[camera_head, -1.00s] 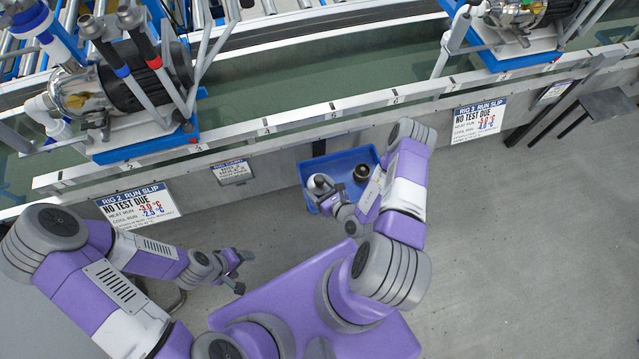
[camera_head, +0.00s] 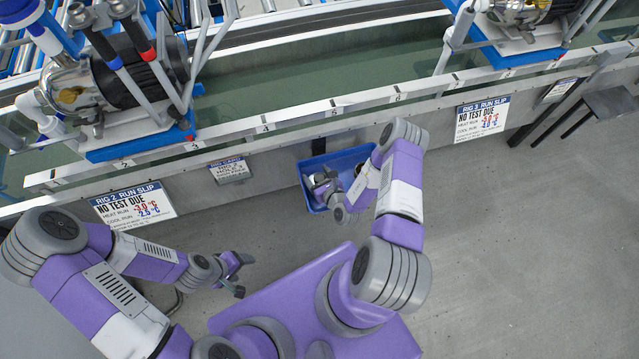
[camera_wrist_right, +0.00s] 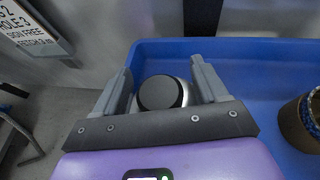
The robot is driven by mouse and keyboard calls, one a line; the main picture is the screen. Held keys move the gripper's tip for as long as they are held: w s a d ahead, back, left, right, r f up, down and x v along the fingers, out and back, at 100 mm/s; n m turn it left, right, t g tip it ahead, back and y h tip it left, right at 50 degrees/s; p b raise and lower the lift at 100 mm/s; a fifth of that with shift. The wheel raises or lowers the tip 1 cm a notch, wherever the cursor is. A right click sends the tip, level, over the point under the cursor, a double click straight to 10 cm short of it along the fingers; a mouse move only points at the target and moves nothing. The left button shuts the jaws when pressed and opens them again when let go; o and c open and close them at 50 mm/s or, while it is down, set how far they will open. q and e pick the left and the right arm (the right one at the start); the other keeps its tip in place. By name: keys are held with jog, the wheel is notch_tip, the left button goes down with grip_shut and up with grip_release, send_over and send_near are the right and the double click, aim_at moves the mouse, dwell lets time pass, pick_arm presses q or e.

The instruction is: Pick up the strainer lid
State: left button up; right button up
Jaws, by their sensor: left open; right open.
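A round silver lid with a dark grey top (camera_wrist_right: 162,93), which looks like the strainer lid, sits in a blue bin (camera_wrist_right: 240,50) near its left end. My right gripper (camera_wrist_right: 161,72) is open, with one finger on either side of the lid in the wrist view; I cannot tell whether they touch it. In the head view, the right gripper (camera_head: 324,187) is over the left part of the blue bin (camera_head: 311,165) and hides most of the lid. My left gripper (camera_head: 240,273) is open and empty, well left of the bin.
A dark round part with a brassy rim (camera_wrist_right: 303,122) stands in the bin's right side. Pump rigs (camera_head: 115,85) stand above. Floor to the right is clear.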

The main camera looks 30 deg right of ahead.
jog(key=c, duration=0.9)
jog(key=shift+r, duration=0.1)
